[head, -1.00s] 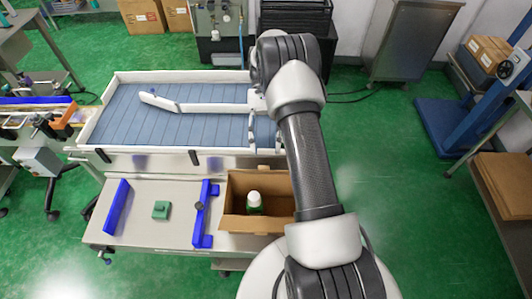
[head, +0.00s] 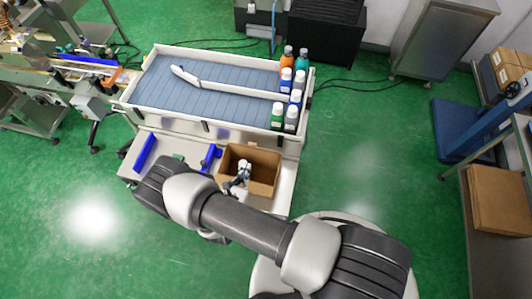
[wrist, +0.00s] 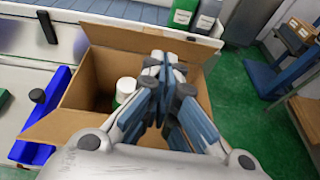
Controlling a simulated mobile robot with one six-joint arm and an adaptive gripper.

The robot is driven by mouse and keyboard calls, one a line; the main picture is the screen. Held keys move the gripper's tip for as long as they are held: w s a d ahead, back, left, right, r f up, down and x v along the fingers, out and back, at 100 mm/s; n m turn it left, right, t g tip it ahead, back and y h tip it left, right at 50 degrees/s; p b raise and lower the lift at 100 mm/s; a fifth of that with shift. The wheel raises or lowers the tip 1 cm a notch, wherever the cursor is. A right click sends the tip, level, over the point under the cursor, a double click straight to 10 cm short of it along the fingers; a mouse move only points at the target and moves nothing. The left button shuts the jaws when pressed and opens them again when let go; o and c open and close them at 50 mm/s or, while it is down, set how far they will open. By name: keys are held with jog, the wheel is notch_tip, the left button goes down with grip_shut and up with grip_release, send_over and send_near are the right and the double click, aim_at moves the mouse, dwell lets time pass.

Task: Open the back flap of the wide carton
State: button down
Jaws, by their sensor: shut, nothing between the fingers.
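The wide carton (head: 268,160) is an open brown box on the bench, in the head view's middle. In the wrist view the carton (wrist: 72,118) shows from above, with a flap spread outward at its near left. A brown panel (wrist: 112,38) rises along its back side; I cannot tell how far the back flap is folded. A white-capped bottle (wrist: 126,88) stands inside. My gripper (head: 243,168) is shut and empty, over the carton's opening. In the wrist view its fingers (wrist: 165,62) reach toward the back side and hide part of the carton's right; contact cannot be told.
A walled conveyor (head: 160,88) lies behind the carton, with several bottles (head: 290,98) at its right end, close behind the carton. A blue guide (head: 211,157) stands just left of the carton. Green floor is free to the right.

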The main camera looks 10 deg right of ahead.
jog(key=shift+s+a+f+n+y, duration=0.2)
jog(key=shift+a+f+n+y, duration=0.05)
jog(key=shift+n+y, duration=0.05)
send_near(254, 145)
jog(key=w+d+f, duration=0.2)
jog(key=w+f, duration=0.3)
jog(key=shift+a+r+p, duration=0.1)
jog(key=shift+a+p, duration=0.1)
jog(key=shift+p, duration=0.1)
jog(key=shift+a, duration=0.1)
